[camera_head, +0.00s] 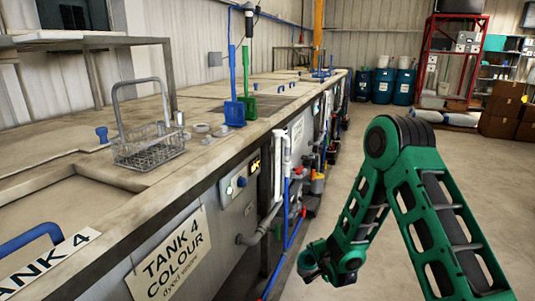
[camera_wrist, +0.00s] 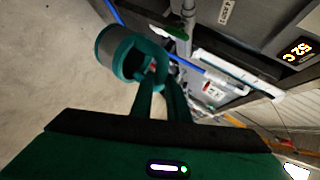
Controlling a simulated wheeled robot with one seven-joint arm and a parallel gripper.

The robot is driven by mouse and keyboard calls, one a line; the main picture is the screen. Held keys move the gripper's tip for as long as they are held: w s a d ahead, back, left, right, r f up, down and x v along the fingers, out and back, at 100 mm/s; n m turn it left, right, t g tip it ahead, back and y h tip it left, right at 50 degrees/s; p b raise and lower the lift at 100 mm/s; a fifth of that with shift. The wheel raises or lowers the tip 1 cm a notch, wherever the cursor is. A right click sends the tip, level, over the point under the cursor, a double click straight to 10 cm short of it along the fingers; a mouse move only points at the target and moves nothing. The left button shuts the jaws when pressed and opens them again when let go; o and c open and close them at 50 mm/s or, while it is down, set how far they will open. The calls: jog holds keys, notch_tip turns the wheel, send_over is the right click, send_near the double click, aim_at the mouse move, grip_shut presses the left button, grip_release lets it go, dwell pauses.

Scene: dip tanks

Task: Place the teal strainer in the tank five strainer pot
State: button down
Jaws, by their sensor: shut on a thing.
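The teal strainer shows in the wrist view (camera_wrist: 112,45) as a short round cup with a teal rim and a greyer side, at the tips of my fingers. My gripper (camera_wrist: 160,88) is shut on it. In the head view my gripper (camera_head: 328,256) is low over the floor, right of the tank row, with the strainer (camera_head: 309,263) at its left end, small and tilted. The grip point is partly hidden. I cannot pick out the tank five strainer pot in either view.
A wire basket (camera_head: 148,148), a blue scoop (camera_head: 234,113) and a green scoop (camera_head: 248,104) stand on the tank tops. A sign (camera_head: 170,258) reads Tank 4 Colour. Pipes (camera_head: 286,190) and small orange fittings (camera_head: 317,184) stick out from the tank fronts. The aisle floor (camera_head: 330,215) is clear.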

jog(key=s+d+r+m+h, duration=0.2)
jog(key=s+d+r, duration=0.1)
jog(key=d+r, duration=0.75)
jog(key=s, duration=0.1)
jog(key=s+d, duration=0.1)
jog(key=s, duration=0.1)
jog(key=s+d, duration=0.1)
jog(key=s, duration=0.1)
jog(key=shift+s+r, duration=0.2)
jog(key=shift+r, duration=0.15)
